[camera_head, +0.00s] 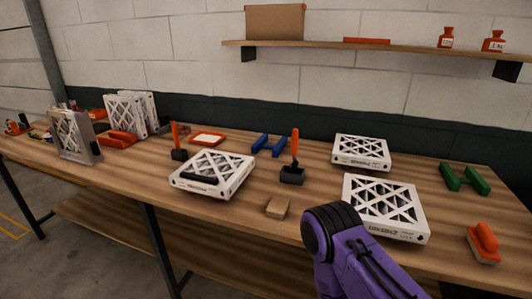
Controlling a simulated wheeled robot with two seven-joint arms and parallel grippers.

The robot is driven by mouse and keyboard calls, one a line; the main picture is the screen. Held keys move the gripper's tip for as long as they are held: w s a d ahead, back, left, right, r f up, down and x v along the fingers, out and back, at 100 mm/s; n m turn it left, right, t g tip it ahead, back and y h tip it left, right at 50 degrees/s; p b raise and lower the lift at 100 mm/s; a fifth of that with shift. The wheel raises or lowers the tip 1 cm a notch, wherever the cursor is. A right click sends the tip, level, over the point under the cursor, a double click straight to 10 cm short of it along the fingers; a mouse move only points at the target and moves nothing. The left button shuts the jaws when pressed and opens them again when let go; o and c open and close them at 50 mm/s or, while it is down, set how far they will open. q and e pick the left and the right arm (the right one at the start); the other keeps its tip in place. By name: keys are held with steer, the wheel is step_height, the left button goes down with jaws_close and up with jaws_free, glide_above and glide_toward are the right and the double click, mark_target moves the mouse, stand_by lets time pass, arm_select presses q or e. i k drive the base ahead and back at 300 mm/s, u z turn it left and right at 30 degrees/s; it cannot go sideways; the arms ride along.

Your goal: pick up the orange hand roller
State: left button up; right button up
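Two tools with upright orange handles and dark heads stand on the wooden workbench (320,207). One orange hand roller (294,145) is right of the middle, its dark head (292,175) resting on the bench. A similar orange-handled tool (175,135) stands farther left, behind a white-framed filter; I cannot tell whether it is the same kind. My purple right arm comes in from the bottom right, with a dark round joint at its upper end. The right gripper is not visible, and no part of my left arm or gripper shows.
White-framed filters lie flat at the center (212,174), back right (361,152) and front right (384,207). A tan block (277,208), blue holder (268,145), green holder (464,178) and orange-handled brush-like tool (485,241) surround them. A wall shelf (390,51) hangs above.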

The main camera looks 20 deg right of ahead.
mark_target(291, 168)
steer(key=i, duration=0.15)
steer(key=z, duration=1.05)
